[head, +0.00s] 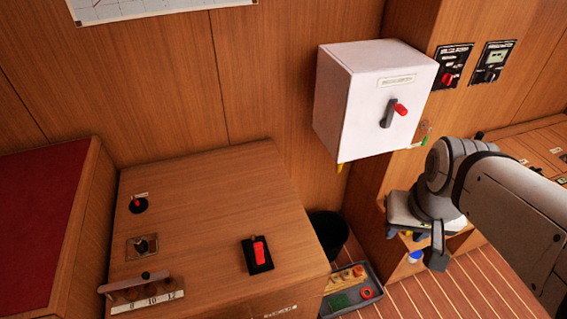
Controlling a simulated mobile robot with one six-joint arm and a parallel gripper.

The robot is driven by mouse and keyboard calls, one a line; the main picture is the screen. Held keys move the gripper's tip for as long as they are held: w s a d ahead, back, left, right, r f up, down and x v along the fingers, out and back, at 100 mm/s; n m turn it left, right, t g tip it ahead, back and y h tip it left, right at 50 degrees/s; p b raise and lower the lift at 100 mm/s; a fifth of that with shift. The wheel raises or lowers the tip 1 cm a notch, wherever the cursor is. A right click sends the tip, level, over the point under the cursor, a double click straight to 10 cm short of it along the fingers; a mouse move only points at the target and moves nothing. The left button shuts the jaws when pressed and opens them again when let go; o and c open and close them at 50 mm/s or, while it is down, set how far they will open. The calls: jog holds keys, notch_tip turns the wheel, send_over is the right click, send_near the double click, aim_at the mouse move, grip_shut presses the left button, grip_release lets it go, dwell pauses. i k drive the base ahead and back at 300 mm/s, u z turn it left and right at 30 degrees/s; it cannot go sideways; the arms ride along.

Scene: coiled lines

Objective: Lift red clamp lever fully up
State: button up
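A red lever (260,251) stands on a small black base on top of the wooden cabinet, at the lower middle of the head view. It looks like the clamp lever, though no readable label confirms this. It appears raised a little at most; its exact angle is hard to tell. My gripper (437,258) hangs from my arm at the right, well apart from the lever, in front of the shelf. Its dark end points down, and its fingers are too unclear to show whether they are open. I see nothing clearly held in it.
A white box (352,98) with a red-tipped handle (401,109) juts from the wall. The cabinet top (205,215) also carries a red-topped knob (137,204), a toggle switch (141,246) and a slotted wooden rack (140,290). A bin (328,232) and tray (348,292) stand beside it.

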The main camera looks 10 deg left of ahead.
aim_at(258, 247)
jog(key=z, duration=0.1)
jog(key=k, duration=1.15)
jog(key=u, duration=0.45)
jog(key=i, duration=1)
jog(key=u, duration=0.05)
